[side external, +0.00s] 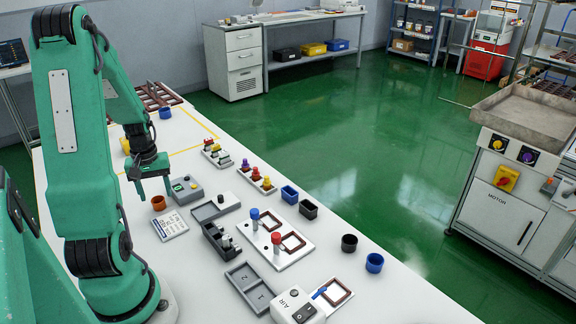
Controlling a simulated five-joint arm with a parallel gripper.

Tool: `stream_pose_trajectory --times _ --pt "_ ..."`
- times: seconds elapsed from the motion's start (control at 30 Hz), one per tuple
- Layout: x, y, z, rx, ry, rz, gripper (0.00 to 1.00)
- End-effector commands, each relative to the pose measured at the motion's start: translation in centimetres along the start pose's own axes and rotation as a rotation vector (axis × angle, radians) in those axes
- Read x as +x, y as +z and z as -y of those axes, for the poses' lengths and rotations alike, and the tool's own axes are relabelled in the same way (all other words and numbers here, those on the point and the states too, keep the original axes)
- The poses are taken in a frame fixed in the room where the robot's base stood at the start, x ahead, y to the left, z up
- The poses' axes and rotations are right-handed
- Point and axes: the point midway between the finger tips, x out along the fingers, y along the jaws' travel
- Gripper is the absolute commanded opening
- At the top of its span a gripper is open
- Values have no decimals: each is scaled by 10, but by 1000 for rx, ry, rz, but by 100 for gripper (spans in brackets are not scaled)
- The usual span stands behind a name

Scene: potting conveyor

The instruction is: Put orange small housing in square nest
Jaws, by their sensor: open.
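The orange small housing (158,204), a short round cup, stands upright on the white table at the left. My gripper (154,190) points down just above and beside it, open and empty; I cannot tell whether a finger touches the housing. A white fixture plate (254,236) near the table's middle carries two brown-framed nests, a farther one (258,218) and a nearer one (281,243). Both look square and empty. A blue-topped post and a red-topped post stand beside them.
A labelled card (170,226) and a grey button box (187,189) lie close to the housing. Grey trays (251,287), a dark bin with parts (218,242), and blue and black cups (374,262) surround the plate.

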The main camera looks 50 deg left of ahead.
Motion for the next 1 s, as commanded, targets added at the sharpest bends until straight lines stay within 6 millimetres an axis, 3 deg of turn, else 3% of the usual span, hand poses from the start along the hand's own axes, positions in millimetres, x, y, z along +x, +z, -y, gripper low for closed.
stream_pose_trajectory --times 0.6,1.0 --pt "-86 0 -1 0 0 -2 56" --pt "-95 0 -1 0 0 1 56"
